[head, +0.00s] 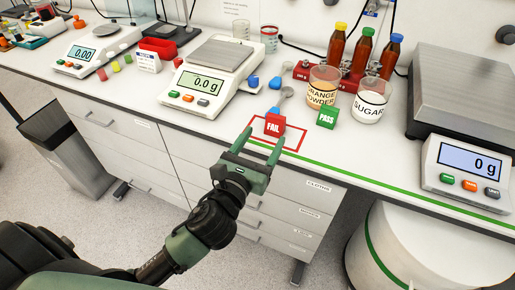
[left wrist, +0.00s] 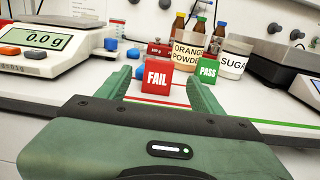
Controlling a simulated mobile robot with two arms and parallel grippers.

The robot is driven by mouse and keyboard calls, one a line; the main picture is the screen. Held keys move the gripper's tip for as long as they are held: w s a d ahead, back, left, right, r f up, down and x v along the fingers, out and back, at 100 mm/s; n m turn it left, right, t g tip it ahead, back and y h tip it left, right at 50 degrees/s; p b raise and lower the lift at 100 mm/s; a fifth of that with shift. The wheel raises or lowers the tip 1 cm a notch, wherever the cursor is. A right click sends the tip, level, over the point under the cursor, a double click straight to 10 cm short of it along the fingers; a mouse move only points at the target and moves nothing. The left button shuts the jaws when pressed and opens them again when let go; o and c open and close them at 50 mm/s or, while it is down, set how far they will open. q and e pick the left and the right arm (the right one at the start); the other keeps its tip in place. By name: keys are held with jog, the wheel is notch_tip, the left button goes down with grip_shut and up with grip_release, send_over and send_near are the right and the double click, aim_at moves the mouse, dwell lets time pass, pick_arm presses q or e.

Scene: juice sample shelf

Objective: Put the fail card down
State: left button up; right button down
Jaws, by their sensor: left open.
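The red fail card (head: 274,125) stands upright on the white bench, inside a red outlined rectangle (head: 301,137) near the front edge. It also shows in the left wrist view (left wrist: 157,78), between and beyond the fingers. My left gripper (head: 258,146) is open, with its fingers pointing at the card from the front edge side. Whether a finger touches the card I cannot tell. The green pass card (head: 327,117) stands just to the right of the fail card, also in the left wrist view (left wrist: 207,70). My right gripper is not in view.
Beakers of orange powder (head: 322,88) and sugar (head: 369,101) stand behind the cards, with several brown bottles (head: 362,52) beyond. A scale (head: 212,78) stands left and a larger one (head: 465,165) right. A spoon (head: 285,97) lies behind the fail card. Drawers (head: 300,205) lie below.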

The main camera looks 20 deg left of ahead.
pick_arm(q)
jog(key=shift+s, duration=1.4)
